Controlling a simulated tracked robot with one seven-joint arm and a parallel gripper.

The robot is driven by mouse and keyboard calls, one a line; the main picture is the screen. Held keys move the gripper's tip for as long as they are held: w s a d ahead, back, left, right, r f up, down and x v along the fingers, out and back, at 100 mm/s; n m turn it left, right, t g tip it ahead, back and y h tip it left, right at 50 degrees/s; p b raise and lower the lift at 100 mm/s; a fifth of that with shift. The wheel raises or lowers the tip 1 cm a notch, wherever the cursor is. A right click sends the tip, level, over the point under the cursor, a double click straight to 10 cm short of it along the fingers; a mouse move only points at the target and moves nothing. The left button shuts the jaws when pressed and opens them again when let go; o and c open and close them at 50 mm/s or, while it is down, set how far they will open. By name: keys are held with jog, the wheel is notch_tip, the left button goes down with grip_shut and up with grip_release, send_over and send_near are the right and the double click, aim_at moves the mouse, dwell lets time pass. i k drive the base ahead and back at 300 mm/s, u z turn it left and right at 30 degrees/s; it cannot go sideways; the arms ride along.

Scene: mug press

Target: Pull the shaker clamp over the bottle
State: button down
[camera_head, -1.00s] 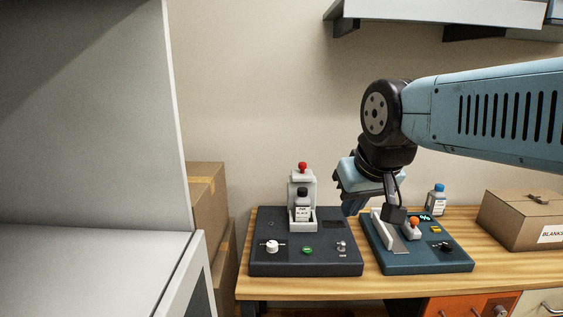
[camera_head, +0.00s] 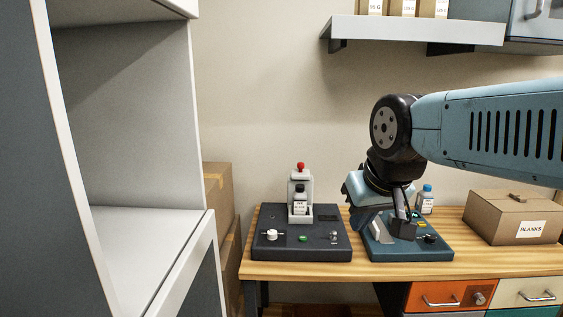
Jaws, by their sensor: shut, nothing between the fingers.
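A dark machine (camera_head: 265,243) stands at the left of the bench. On it a pale upright holder with a red-knobbed clamp (camera_head: 300,168) rises behind a small dark-capped bottle (camera_head: 300,204) with a white label. The bottle stands upright in the holder, and the red knob is above and behind it. My gripper (camera_head: 362,223) is to the right of the bottle, apart from it, in front of or over the left part of a teal machine. It is shut and empty, with its fingertips hard to make out.
The teal machine (camera_head: 430,252) stands right of the dark one, partly covered by my arm. A blue-capped bottle (camera_head: 427,199) is behind it. A BLANKS box (camera_head: 510,218) is at right. A pale cabinet (camera_head: 148,140) fills the left; a shelf (camera_head: 415,32) hangs above.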

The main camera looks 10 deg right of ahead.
aim_at(300, 174)
jog(key=z, duration=0.15)
jog(key=i, duration=0.9)
jog(key=u, duration=0.05)
